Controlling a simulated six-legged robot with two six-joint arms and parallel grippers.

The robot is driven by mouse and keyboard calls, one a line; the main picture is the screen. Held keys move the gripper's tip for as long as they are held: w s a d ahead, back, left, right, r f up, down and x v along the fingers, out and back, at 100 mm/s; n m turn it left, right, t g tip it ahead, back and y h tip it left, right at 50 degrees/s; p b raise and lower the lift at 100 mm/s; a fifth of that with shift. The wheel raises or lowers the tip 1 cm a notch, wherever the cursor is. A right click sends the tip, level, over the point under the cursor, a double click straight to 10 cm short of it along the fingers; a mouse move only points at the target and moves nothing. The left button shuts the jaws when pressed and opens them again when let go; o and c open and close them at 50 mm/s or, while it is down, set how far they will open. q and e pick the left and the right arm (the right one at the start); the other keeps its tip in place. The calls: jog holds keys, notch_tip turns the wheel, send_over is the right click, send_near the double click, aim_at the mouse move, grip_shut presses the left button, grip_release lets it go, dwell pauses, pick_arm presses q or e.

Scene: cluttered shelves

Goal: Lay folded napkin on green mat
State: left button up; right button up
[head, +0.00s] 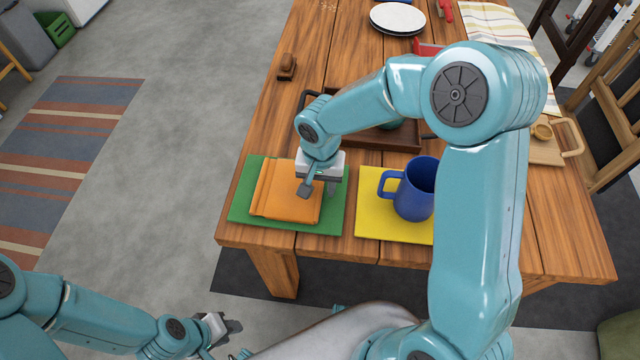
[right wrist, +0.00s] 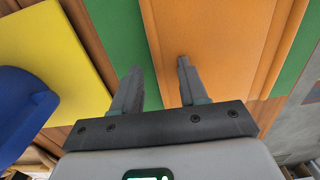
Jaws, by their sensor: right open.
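The orange folded napkin (head: 280,190) lies flat on the green mat (head: 243,205) at the table's front left, with green showing around it. In the right wrist view the napkin (right wrist: 225,45) fills the upper middle, beside a strip of the green mat (right wrist: 118,35). My right gripper (head: 318,190) is open and empty over the napkin's right edge, one finger over the orange and the other over the green. I cannot tell whether the fingers touch the cloth. My left gripper (head: 233,328) is low at the front, off the table; its jaw opening is unclear.
A blue mug (head: 415,188) stands on a yellow mat (head: 385,228) to the right. A brown tray (head: 400,140) lies behind, partly hidden by my right arm. A small brown object (head: 287,66) and white plates (head: 397,18) are farther back. The table's front left is otherwise bare.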

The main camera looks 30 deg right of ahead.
notch_tip(320, 180, up, 12)
jog(key=shift+f+p, duration=0.2)
jog(key=shift+p, duration=0.2)
jog(key=shift+s, duration=0.2)
